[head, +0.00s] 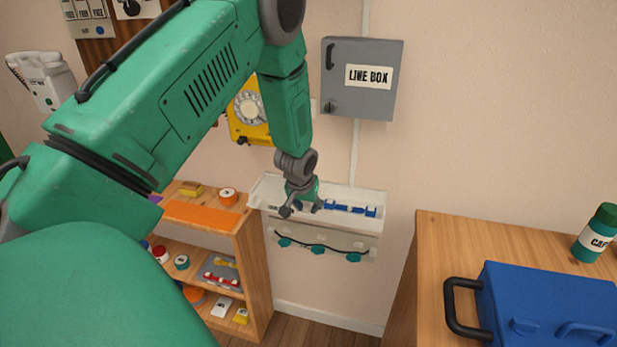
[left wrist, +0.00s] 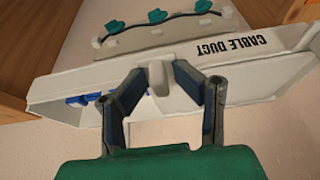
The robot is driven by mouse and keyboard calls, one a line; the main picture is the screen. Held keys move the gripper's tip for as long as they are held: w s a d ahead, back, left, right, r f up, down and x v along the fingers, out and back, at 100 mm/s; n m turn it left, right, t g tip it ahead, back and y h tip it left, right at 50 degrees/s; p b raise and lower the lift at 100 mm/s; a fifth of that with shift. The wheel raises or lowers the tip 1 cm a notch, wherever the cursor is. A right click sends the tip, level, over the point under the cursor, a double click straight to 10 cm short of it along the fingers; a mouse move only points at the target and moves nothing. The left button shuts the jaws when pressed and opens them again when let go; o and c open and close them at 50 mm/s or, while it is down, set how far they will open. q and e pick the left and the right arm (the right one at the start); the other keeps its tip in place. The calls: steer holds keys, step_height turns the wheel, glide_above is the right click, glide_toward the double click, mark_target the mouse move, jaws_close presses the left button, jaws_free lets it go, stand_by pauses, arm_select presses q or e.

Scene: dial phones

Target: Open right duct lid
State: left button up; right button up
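The white cable duct (head: 374,197) hangs on the wall below the line box. Blue clips (head: 350,209) show inside its open-topped right part. In the left wrist view the duct (left wrist: 60,90) appears upside down, with the words CABLE DUCT on it and a pale tab (left wrist: 160,75) at its middle. My left gripper (head: 288,209) is at the duct's front edge, left of the blue clips. In the wrist view its fingers (left wrist: 161,78) are on both sides of the tab, seemingly touching it. My arm hides part of the duct. My right gripper is not in view.
A grey line box (head: 385,100) is above the duct, and a yellow dial phone (head: 247,122) is behind my arm. A wooden shelf (head: 258,260) stands close on the left. A wooden desk (head: 440,235) with a blue case (head: 550,300) is on the right. Teal hooks (head: 318,249) with a black cable are below.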

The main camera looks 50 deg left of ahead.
arm_select(q)
steer(key=shift+a+r, duration=0.15)
steer(key=shift+w, duration=0.1)
steer(key=shift+r, duration=0.15)
steer(key=v, duration=1.1)
steer(key=shift+r, duration=0.2)
